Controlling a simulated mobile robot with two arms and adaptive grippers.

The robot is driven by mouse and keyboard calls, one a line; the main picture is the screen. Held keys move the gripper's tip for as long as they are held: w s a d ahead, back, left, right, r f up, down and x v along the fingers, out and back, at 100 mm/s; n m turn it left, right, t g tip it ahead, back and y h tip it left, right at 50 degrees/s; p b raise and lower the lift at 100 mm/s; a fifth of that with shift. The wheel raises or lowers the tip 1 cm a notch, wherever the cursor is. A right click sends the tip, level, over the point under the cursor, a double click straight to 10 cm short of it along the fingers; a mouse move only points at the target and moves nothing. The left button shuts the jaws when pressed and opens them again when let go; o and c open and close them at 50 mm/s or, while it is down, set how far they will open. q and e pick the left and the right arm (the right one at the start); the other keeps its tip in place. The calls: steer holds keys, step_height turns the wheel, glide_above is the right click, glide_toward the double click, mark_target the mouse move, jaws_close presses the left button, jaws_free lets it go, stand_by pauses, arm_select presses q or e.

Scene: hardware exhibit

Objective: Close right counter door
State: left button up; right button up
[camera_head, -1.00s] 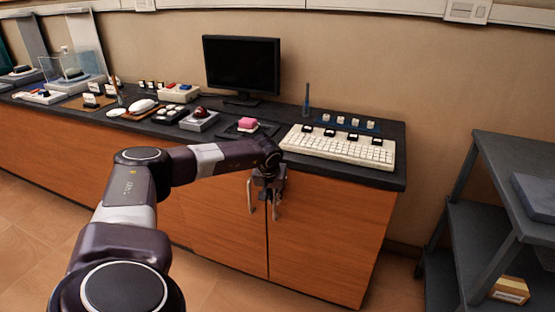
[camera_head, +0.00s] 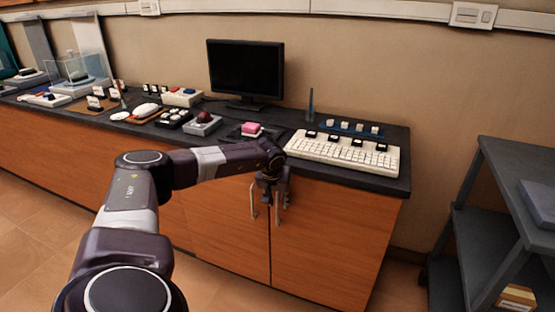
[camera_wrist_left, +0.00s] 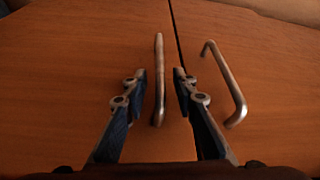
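The right counter door (camera_head: 320,240) is an orange-brown wood panel at the right end of the counter. It looks about flush with the left door (camera_head: 225,235), with a thin dark seam between them; it also shows in the left wrist view (camera_wrist_left: 270,85). The right door's metal handle (camera_wrist_left: 228,85) is right of the seam. The left door's handle (camera_wrist_left: 159,80) is just left of it. My left gripper (camera_head: 267,198) is at the handles. In the left wrist view its open fingers (camera_wrist_left: 160,88) are on both sides of the left handle, without visible contact. My right gripper is out of view.
The dark countertop (camera_head: 400,182) above holds a white keyboard (camera_head: 345,155), a monitor (camera_head: 245,70) and several small exhibits. A grey shelf unit (camera_head: 470,230) stands to the right. Open tiled floor lies at the lower left.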

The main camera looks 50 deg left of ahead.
arm_select(q)
steer(key=v, duration=1.1)
